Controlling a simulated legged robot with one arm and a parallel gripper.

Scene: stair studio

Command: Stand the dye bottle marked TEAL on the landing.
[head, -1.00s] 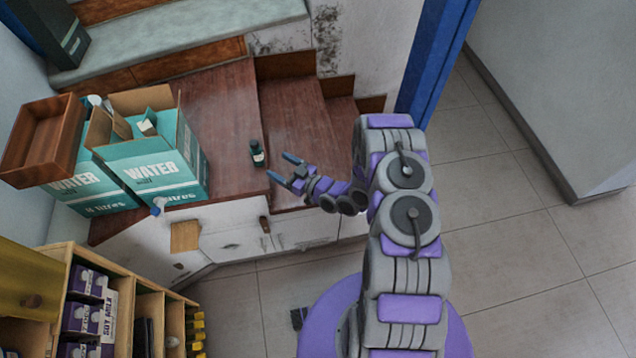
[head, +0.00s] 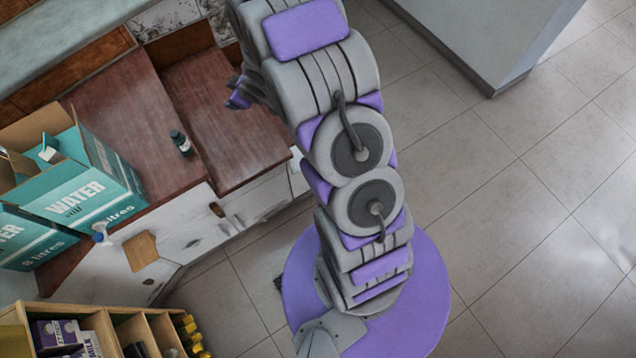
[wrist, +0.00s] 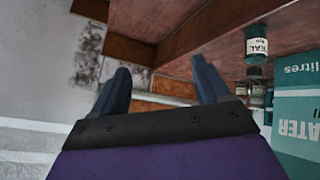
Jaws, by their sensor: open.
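A small dark green bottle (head: 181,142) with a pale label stands upright on the wide brown wooden level (head: 112,88), which looks like the landing, close to its edge above the lower step. In the wrist view a bottle (wrist: 257,45) at the upper right has a label reading TEAL; the picture there is turned over. My gripper (wrist: 160,65) is open, with nothing between its two dark fingers.
A teal WATER carton (head: 85,195) stands open left of the bottle. A wooden shelf unit (head: 100,320) with cartons is at the lower left. The lower wooden step (head: 235,140) is bare. Tiled floor (head: 500,190) is clear at right.

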